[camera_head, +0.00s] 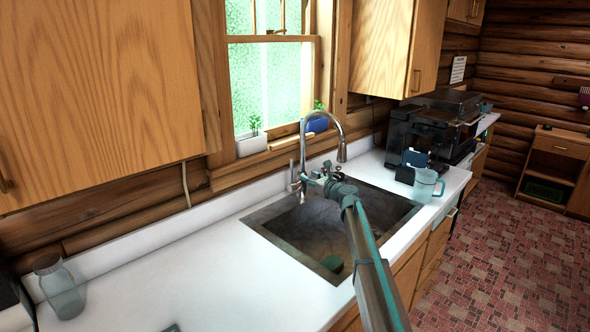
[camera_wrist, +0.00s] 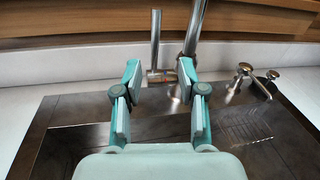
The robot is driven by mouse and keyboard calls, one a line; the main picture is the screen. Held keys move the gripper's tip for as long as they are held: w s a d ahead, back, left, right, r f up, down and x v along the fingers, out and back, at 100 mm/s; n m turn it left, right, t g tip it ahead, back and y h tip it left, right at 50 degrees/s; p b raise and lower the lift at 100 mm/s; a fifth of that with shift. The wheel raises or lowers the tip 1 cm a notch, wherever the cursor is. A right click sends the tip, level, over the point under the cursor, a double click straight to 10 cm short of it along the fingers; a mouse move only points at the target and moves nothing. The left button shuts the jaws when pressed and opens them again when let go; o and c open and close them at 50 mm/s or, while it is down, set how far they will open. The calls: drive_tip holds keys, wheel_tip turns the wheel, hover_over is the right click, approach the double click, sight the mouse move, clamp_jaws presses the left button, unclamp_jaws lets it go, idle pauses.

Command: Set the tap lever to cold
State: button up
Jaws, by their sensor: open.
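The tap (camera_head: 304,140) is a tall chrome arched faucet behind the dark sink (camera_head: 262,222). Its lever (camera_head: 292,172) is a thin upright metal stick at the left of the spout; in the wrist view the lever (camera_wrist: 155,40) stands upright on a short horizontal stub. My gripper (camera_head: 318,180) is over the back of the sink. In the wrist view my gripper (camera_wrist: 160,76) is open with nothing held. The lever appears between the two fingertips and beyond them, with no visible contact. The spout (camera_wrist: 195,28) rises close behind the right finger.
Small chrome fittings (camera_wrist: 258,80) stand right of the spout. A coffee machine (camera_head: 436,125) and glass mug (camera_head: 427,186) are on the right counter. Potted plants (camera_head: 251,143) sit on the windowsill. A glass jar (camera_head: 62,290) stands at left; the left counter is mostly clear.

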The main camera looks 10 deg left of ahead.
sight(291, 176)
drive_tip(key=shift+m, duration=0.6)
drive_tip(key=p+x, duration=0.1)
drive_tip(key=x, duration=0.3)
drive_tip(key=p+x, duration=0.1)
drive_tip(key=x, duration=0.3)
drive_tip(key=r+p+x, duration=0.1)
drive_tip(key=x, duration=0.3)
drive_tip(key=shift+w+a, duration=0.15)
drive_tip(key=shift+a, duration=0.35)
clamp_jaws()
